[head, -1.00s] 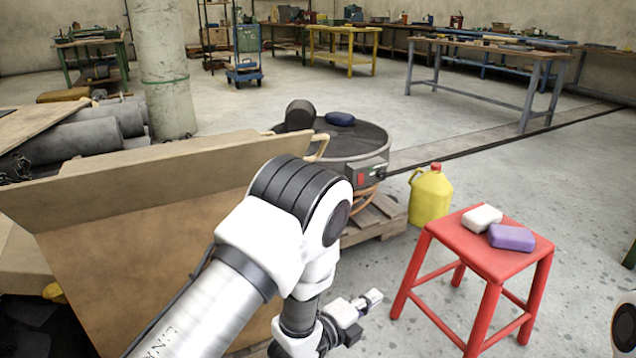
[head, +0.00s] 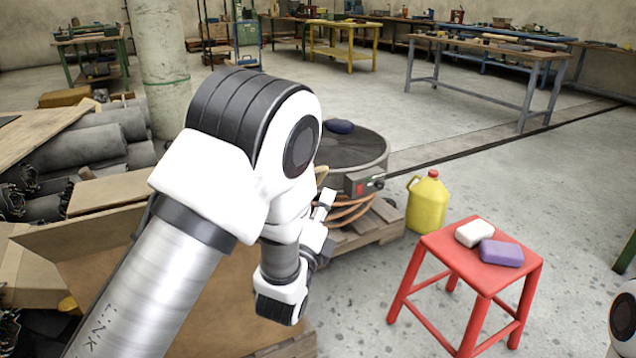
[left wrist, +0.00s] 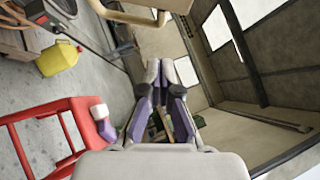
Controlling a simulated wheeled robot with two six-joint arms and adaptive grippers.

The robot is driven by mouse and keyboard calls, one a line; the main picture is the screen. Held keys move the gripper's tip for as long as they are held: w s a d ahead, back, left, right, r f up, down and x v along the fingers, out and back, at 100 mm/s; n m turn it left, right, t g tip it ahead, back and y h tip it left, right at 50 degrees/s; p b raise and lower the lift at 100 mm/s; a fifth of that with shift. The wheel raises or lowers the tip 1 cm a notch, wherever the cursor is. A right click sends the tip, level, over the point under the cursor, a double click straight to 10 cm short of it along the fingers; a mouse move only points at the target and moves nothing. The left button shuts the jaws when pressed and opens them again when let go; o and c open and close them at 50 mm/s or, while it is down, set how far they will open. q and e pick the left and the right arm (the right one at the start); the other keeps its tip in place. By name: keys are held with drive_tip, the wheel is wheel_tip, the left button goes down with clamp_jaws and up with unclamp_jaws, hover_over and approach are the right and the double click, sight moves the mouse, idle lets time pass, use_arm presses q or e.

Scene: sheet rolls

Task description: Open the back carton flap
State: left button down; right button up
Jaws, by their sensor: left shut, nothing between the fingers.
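The large brown carton (head: 90,250) is at the left in the head view, partly hidden behind my left arm. Its back flap no longer stands high above the back edge. A cardboard piece (head: 108,192) shows just behind that edge; whether it is the flap I cannot tell. A tan loop handle (head: 321,172) shows just right of my arm. In the left wrist view a cardboard edge with a tan handle (left wrist: 150,19) is at the top, beyond the fingers. My left gripper (head: 326,200) is shut and empty; its fingers (left wrist: 160,72) are together, apart from the handle.
A red stool (head: 480,250) with a white and a purple block stands at right. A yellow jug (head: 427,203) stands near a round machine (head: 350,155) on a pallet. Grey rolls (head: 85,145) lie behind the carton. Part of my right arm shows at the right edge.

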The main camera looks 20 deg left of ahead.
sight(324, 170)
use_arm(q)
drive_tip(key=w+a+r, duration=0.1)
drive_tip(key=w+a, duration=0.1)
drive_tip(key=w, duration=0.1)
drive_tip(key=shift+a+r, duration=0.35)
drive_tip(key=shift+r, duration=0.05)
drive_tip(key=shift+r, duration=0.1)
drive_tip(key=r+p, duration=0.1)
drive_tip(key=w+a+n+g+p, duration=0.1)
drive_tip(key=p, duration=0.1)
drive_tip(key=r+n+p, duration=0.1)
drive_tip(key=p, duration=0.1)
drive_tip(key=shift+w+a+r+g+y, duration=0.2)
drive_tip(key=shift+a+r+g+y, duration=0.1)
drive_tip(key=shift+r, duration=0.05)
drive_tip(key=shift+w+a, duration=0.1)
drive_tip(key=shift+a, duration=0.05)
drive_tip(key=shift+w+f, duration=0.1)
drive_tip(key=shift+f, duration=0.2)
